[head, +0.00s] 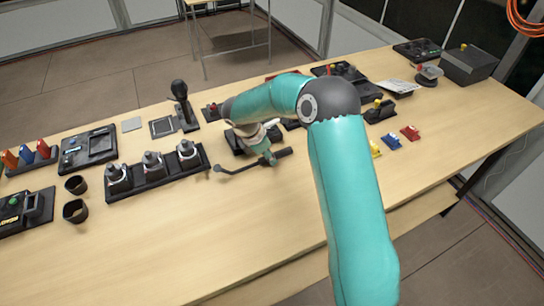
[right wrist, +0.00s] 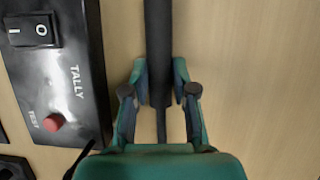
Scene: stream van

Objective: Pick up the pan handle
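The pan handle is a slim black bar with a thicker grip and a thinner rod, seen in the head view (head: 240,167) and running up the middle of the right wrist view (right wrist: 158,45). My right gripper (head: 266,156) is over it near the middle of the table. In the right wrist view its two fingers (right wrist: 160,85) sit close against both sides of the thick grip, shut on it. Whether the handle is clear of the table I cannot tell. My left gripper is not in view.
A black tally box (right wrist: 65,75) with a rocker switch and red button lies beside the fingers. A black block with several silver knobs (head: 152,172) is left of the handle. Two dark cups (head: 76,211) stand farther left. The table front (head: 200,250) is clear.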

